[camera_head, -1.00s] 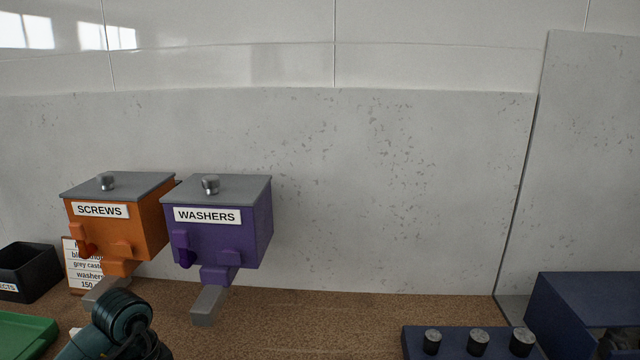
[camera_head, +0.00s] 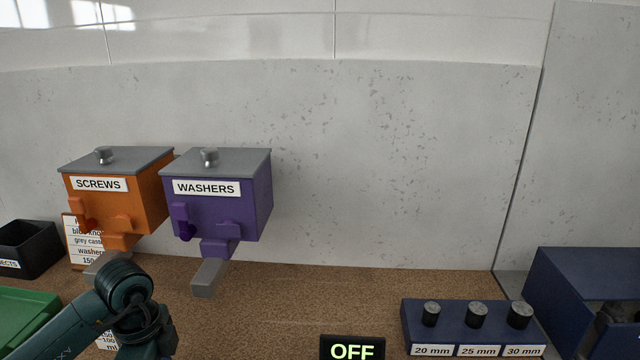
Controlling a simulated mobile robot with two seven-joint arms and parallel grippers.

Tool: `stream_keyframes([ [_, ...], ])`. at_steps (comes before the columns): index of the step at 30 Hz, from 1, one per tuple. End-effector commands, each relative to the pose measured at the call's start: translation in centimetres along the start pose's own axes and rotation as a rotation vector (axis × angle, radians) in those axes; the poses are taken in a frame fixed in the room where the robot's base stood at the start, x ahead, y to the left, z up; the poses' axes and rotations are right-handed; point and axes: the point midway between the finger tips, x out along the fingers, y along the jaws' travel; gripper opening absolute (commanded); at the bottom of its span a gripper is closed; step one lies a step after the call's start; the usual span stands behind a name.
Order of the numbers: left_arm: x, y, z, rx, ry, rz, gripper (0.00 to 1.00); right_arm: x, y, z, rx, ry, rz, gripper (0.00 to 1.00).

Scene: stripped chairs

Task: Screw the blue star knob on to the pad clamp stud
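No blue star knob and no pad clamp stud can be made out in the head view. A dark teal link of my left arm shows at the lower left, but its gripper is out of the picture. My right arm and gripper are not in view.
An orange SCREWS dispenser (camera_head: 113,205) and a purple WASHERS dispenser (camera_head: 222,205) stand at the left. A black bin (camera_head: 30,250) and green tray (camera_head: 22,318) are further left. A blue block (camera_head: 455,332) with black knobs, an OFF display (camera_head: 352,350) and a navy box (camera_head: 580,275) are right.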

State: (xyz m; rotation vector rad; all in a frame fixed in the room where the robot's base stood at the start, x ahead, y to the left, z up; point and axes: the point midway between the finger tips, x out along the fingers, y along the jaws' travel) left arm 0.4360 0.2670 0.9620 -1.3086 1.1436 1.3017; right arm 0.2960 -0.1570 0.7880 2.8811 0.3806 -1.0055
Motion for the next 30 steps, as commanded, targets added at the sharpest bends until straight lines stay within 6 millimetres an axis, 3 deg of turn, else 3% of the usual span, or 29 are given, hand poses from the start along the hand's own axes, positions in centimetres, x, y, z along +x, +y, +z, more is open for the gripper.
stream_keyframes([
  [6,0.4,0.1,-0.1,0.232,0.000,0.007,0.07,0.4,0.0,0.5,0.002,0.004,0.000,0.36],
  [13,0.4,0.2,-0.1,0.241,0.001,0.009,0.07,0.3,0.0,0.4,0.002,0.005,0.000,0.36],
  [17,0.6,0.2,-0.1,0.289,0.000,0.008,0.07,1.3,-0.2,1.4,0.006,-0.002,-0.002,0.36],
  [30,1.1,0.2,-0.1,1.033,0.000,0.008,0.07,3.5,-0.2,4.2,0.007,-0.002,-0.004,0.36],
])
